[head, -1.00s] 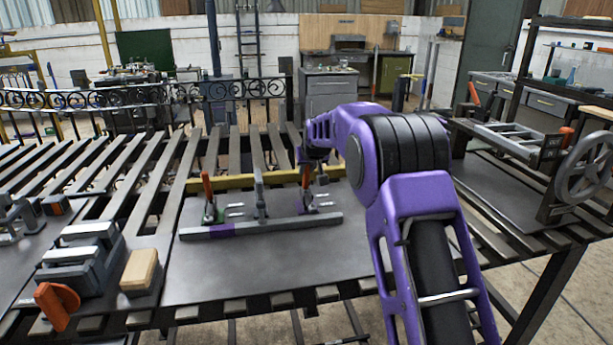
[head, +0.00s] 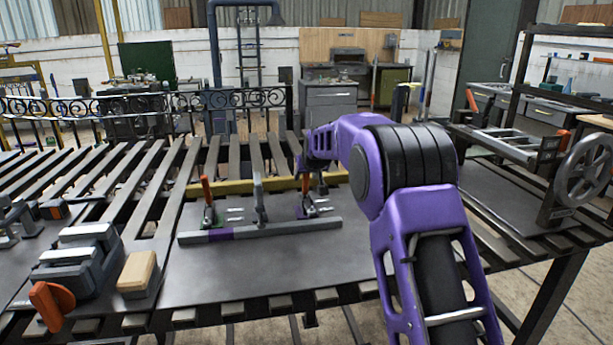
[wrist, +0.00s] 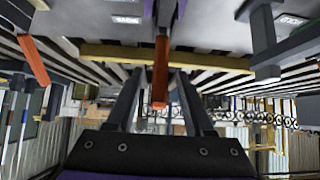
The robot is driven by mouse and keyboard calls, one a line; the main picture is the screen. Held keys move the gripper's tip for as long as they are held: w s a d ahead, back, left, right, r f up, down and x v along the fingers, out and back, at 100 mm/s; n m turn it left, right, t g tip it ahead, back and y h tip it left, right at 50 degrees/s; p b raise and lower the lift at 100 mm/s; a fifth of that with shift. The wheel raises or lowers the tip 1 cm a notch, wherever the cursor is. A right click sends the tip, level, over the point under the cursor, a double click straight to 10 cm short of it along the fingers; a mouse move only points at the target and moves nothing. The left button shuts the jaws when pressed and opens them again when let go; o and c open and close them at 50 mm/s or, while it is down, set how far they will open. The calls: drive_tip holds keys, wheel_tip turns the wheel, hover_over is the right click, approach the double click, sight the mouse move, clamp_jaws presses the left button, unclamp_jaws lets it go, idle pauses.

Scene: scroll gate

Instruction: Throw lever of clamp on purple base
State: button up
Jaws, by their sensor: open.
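The clamp on the purple base (head: 308,211) stands at the right of a grey bar (head: 285,227) in the head view. Its orange lever (head: 305,182) is upright. In the wrist view, which is upside down, that orange lever (wrist: 161,62) runs between my two fingers. My gripper (wrist: 159,77) is open around it, with visible room on each side; contact is not clear. In the head view my arm hides most of the gripper. A second clamp on a green base (head: 211,216) is at the left of the bar, its orange lever (head: 206,188) also upright.
A grey post (head: 259,198) stands between the two clamps. Another orange handle (wrist: 34,60) is at the left of the wrist view. A yellow bar (head: 235,187) lies behind the clamps. A vise-like block (head: 80,255) is at left, and a handwheel (head: 583,168) at right.

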drive_tip(key=v, duration=1.7)
drive_tip(key=shift+p, duration=0.35)
drive_tip(key=shift+s+d+r, duration=0.1)
